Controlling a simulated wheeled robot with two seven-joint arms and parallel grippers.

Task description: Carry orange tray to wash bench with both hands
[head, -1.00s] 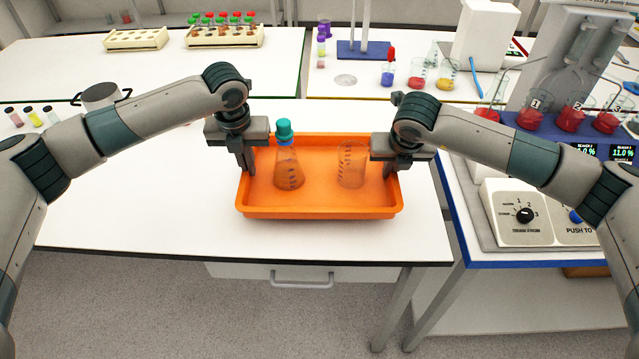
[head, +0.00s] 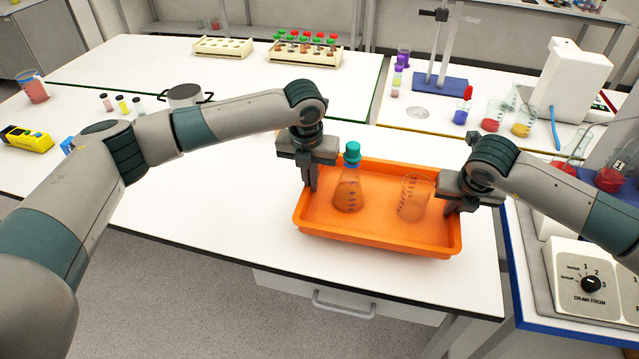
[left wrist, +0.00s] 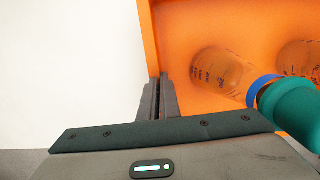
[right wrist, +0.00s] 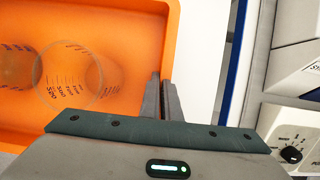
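The orange tray (head: 380,238) is over the right part of the white table in the head view; I cannot tell whether it rests on the table or is slightly raised. A conical flask with a teal cap (head: 349,190) and a clear beaker (head: 413,198) stand upright in it. My left gripper (head: 312,186) is shut on the tray's left wall; its fingers (left wrist: 159,97) straddle the rim in the left wrist view. My right gripper (head: 452,207) is shut on the right wall; its fingers (right wrist: 162,97) close around the rim in the right wrist view.
Vial racks (head: 306,48) stand on the table behind. A pot (head: 185,94), small vials (head: 121,104) and a yellow device (head: 27,139) are at left. A blue-edged bench with a control box (head: 590,280) is close at right. White table left of the tray is clear.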

